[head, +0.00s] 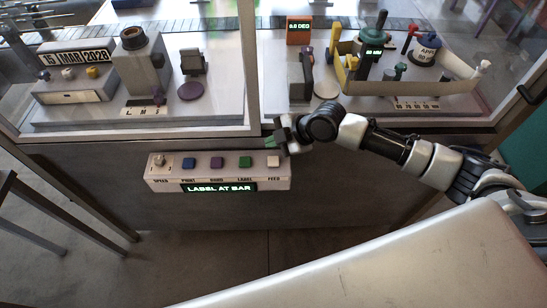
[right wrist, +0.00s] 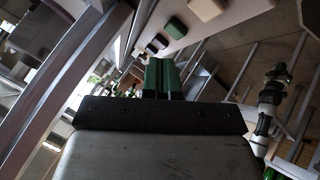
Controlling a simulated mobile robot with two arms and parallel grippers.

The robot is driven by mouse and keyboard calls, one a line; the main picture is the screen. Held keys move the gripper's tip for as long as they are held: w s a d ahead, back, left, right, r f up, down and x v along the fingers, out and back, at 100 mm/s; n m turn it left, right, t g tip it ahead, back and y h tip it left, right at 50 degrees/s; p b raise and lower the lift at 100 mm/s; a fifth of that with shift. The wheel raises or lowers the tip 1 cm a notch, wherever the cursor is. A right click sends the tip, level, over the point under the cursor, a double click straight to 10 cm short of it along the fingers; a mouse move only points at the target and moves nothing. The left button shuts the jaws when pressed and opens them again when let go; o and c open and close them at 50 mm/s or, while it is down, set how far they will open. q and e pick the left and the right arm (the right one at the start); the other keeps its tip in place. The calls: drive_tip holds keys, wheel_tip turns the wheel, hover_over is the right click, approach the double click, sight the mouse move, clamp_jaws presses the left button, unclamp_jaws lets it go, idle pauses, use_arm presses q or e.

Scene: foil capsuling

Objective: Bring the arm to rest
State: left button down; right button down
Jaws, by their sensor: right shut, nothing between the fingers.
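My right arm comes in from the right in the head view. Its gripper (head: 281,133) hangs in front of the machine's front edge, just above the right end of the control panel (head: 166,182). The gripper's green fingers (right wrist: 161,78) are together and empty in the right wrist view. In that view the panel's buttons lie beyond the fingers, and I cannot tell if the fingertips touch anything.
The panel has a knob, coloured buttons and a display (head: 219,188) reading "LABEL AT BAR". Behind glass stand a date unit (head: 75,75), a grey post unit (head: 140,62) and a yellow-railed station (head: 345,75). A dark stool (head: 60,205) stands left. The floor below the panel is clear.

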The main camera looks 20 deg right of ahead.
idle(0.6)
drive_tip(key=s+a+f+m, duration=0.2)
drive_tip(key=s+a+m, duration=0.35)
drive_tip(key=s, duration=0.65)
drive_tip(key=s+d+f+m+g+h, duration=0.2)
drive_tip(key=s+d+m+h, duration=0.5)
drive_tip(key=s+d+m, duration=0.6)
wheel_tip(320, 180, down, 28)
drive_tip(key=s+a+g+b, duration=0.1)
drive_tip(key=s+a+b, duration=0.1)
drive_tip(key=b, duration=0.1)
drive_tip(key=s+d+f+g+b, duration=0.1)
drive_tip(key=s+d+f, duration=0.2)
drive_tip(key=s+f, duration=1.3)
drive_tip(key=shift+f+n+h, duration=0.3)
drive_tip(key=shift+f+n, duration=0.15)
drive_tip(key=shift+f, duration=0.2)
